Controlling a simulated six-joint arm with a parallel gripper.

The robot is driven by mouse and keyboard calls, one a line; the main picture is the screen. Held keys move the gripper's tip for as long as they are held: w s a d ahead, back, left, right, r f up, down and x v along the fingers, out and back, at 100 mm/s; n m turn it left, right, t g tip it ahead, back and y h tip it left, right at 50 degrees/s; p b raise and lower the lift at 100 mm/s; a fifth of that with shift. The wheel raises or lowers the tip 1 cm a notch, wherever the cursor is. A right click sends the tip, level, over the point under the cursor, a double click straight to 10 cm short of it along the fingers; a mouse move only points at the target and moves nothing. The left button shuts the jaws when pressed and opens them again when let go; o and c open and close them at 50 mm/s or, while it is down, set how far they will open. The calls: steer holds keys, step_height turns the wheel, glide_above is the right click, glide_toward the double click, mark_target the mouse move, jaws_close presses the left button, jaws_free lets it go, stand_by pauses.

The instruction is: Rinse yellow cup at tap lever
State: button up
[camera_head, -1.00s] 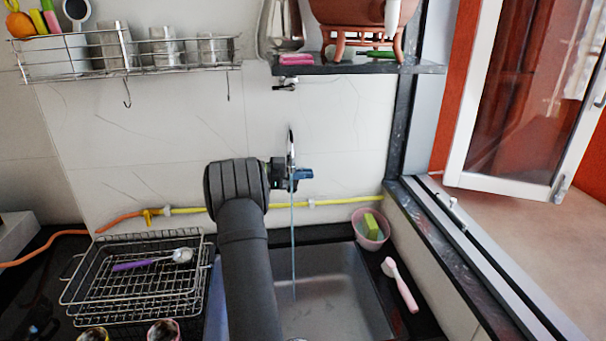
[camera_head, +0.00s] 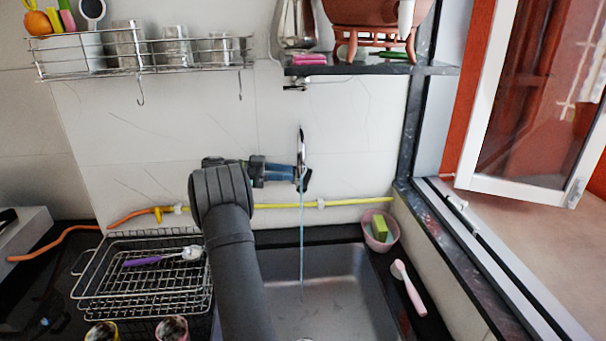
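The yellow cup (camera_head: 101,333) stands at the bottom left edge of the picture, cut off by the frame, with its opening showing. The tap (camera_head: 302,143) is on the back wall, and a thin stream of water (camera_head: 302,235) runs down from it into the sink (camera_head: 340,270). My gripper (camera_head: 303,176) is at the tap, beside or against it just below its top, far from the yellow cup. Its fingers are small and overlap the tap, so I cannot tell whether they are open or shut. The tap lever is not clearly distinguishable.
A pink-rimmed cup (camera_head: 172,331) stands beside the yellow one. A wire rack (camera_head: 140,285) holds a purple-handled brush (camera_head: 150,260). A pink bowl (camera_head: 391,243) with a sponge and a pink brush (camera_head: 408,286) lie right of the sink. A yellow hose (camera_head: 345,204) crosses the wall.

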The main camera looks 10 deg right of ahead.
mark_target(305, 173)
steer(key=a, duration=0.8)
steer(key=shift+r, duration=0.35)
steer(key=shift+w+d, duration=0.1)
steer(key=shift+d, duration=0.1)
steer(key=d, duration=0.5)
steer(key=d+f, duration=0.1)
steer(key=d, duration=1.1)
steer(key=shift+s+f, duration=0.2)
steer(key=shift+f, duration=0.1)
